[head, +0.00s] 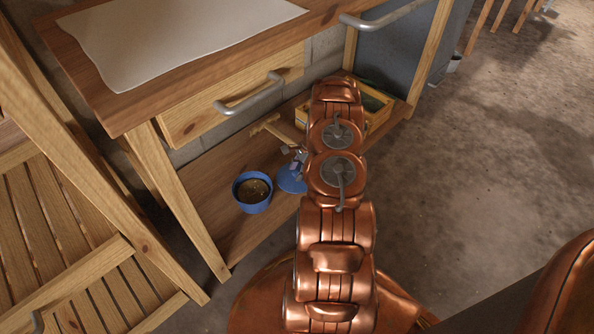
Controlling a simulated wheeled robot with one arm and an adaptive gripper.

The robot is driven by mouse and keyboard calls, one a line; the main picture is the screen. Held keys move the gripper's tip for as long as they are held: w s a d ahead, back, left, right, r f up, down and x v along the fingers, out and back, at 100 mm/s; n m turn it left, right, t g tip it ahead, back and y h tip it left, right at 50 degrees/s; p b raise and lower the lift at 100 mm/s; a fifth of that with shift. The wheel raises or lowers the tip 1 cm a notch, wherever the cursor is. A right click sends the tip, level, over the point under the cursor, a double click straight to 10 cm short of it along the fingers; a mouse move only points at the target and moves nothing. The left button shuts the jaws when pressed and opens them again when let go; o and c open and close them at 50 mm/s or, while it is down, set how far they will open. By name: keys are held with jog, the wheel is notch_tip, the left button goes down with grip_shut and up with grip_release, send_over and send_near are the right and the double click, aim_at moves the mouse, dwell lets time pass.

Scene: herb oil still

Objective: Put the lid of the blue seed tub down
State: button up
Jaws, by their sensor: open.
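The blue seed tub (239,196) stands upright and uncovered on the low wooden shelf, with brown contents showing inside. Its round blue lid (290,183) is just to the right of the tub, apart from it, and appears to lie on the shelf. My gripper (292,162) is open, directly above the lid at its far side. The fingertips are small in the picture, and I cannot tell whether they touch the lid. My copper arm hides the right part of the shelf.
A wooden mallet-like tool (264,125) lies behind on the shelf. A yellow crate (379,118) stands at the shelf's right end, partly hidden by my arm. A drawer (238,98) and worktop overhang the shelf. A table leg (180,190) stands left of the tub. Open floor (500,180) lies to the right.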

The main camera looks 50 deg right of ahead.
jog(key=p+v, duration=0.4)
jog(key=v, duration=0.8)
jog(key=shift+r, duration=0.1)
dwell(0.4)
